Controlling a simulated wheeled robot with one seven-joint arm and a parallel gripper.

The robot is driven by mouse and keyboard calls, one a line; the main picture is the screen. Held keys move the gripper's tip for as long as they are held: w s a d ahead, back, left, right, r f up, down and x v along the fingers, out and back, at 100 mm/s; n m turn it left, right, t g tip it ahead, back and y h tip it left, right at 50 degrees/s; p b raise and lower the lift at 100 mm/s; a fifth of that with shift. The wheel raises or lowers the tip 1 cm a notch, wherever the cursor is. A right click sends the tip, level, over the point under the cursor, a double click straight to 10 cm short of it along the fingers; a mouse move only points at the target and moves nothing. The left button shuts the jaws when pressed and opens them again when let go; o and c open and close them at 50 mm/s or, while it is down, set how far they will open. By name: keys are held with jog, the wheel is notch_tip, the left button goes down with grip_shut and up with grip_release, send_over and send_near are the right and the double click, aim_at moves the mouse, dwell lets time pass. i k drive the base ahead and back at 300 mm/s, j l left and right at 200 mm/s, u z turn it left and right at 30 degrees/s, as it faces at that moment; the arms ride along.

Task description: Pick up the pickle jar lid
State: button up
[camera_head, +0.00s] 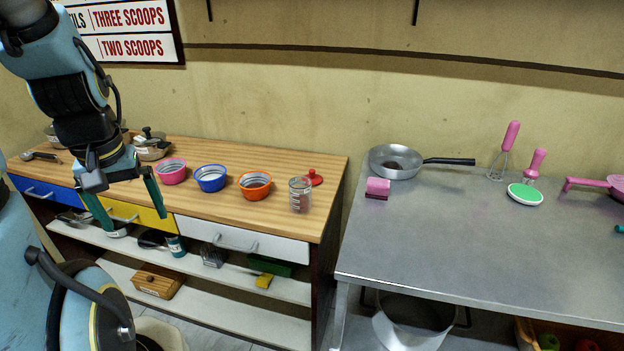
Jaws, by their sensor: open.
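A clear glass jar (300,197) stands upright near the right end of the wooden counter. A small red lid (314,179) lies on the counter just behind it and to its right, partly hidden by the jar. It has a raised part on top. I take it to be the pickle jar lid. My gripper (137,224) is at the left, pointing down with its two fingers spread and nothing between them. It is in front of the counter's drawers in the picture, well to the left of the lid and apart from it.
Pink, blue and orange bowls (254,186) stand in a row left of the jar on the wooden counter (220,205). A gap separates it from a steel table (460,235) with a pan (396,161) and a pink sponge (377,188). Shelves below hold several items.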

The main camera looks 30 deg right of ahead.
aim_at(316, 178)
jog(key=i+j+z, duration=0.3)
jog(key=i, duration=0.2)
jog(key=i+j+z, duration=0.3)
jog(key=i, duration=0.15)
